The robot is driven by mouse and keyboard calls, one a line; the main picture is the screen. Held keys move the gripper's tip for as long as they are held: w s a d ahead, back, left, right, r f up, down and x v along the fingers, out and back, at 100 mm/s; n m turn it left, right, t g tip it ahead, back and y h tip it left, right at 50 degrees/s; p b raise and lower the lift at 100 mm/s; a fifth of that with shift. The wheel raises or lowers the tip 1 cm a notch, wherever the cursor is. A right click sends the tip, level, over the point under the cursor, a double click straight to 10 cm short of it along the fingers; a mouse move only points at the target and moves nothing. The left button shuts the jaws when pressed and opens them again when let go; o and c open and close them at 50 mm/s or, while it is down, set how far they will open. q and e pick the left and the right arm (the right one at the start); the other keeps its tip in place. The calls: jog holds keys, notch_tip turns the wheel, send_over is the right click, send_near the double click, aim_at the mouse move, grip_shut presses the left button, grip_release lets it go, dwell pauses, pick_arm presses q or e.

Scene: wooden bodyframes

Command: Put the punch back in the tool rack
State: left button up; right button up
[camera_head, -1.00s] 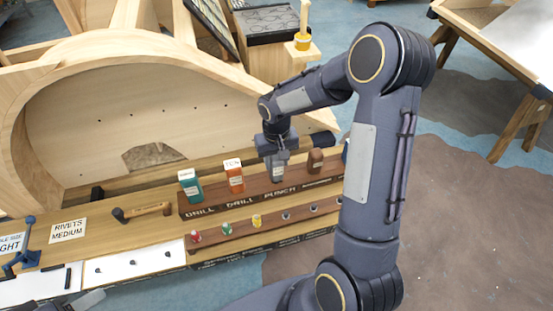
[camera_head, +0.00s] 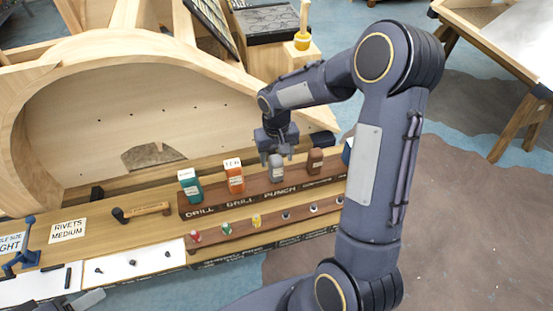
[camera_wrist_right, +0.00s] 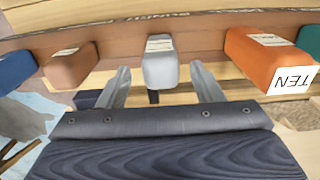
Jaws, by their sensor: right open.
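The punch is the grey block (camera_head: 276,167) standing upright in the tool rack (camera_head: 232,204), above the lettering PUNCH, between the orange and brown blocks. It also shows in the right wrist view (camera_wrist_right: 160,62). My right gripper (camera_head: 279,155) is open just above and behind it. In the right wrist view its two fingers (camera_wrist_right: 163,82) stand apart on either side of the grey block, with visible gaps. My left gripper is not clearly seen; only a grey piece shows at the bottom left edge.
In the rack stand a teal block (camera_head: 190,186), an orange block (camera_head: 235,176) and a brown block (camera_head: 315,161). A hammer (camera_head: 141,212) lies left of the rack. A RIVETS MEDIUM label (camera_head: 67,231) lies farther left. A curved wooden frame (camera_head: 130,110) rises behind.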

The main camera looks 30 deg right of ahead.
notch_tip(320, 180, up, 10)
jog(key=s+a+r+t+y, duration=0.2)
jog(key=s+a, duration=0.1)
jog(key=s, duration=0.8)
jog(key=s+a+r+n+t+y, duration=0.1)
jog(key=s+a+r+t, duration=0.1)
jog(key=s, duration=0.9)
jog(key=shift+a+r+t+y, duration=0.25)
jog(key=shift+a+t+y, duration=0.15)
jog(key=shift+a+t, duration=0.6)
jog(key=shift+a, duration=0.2)
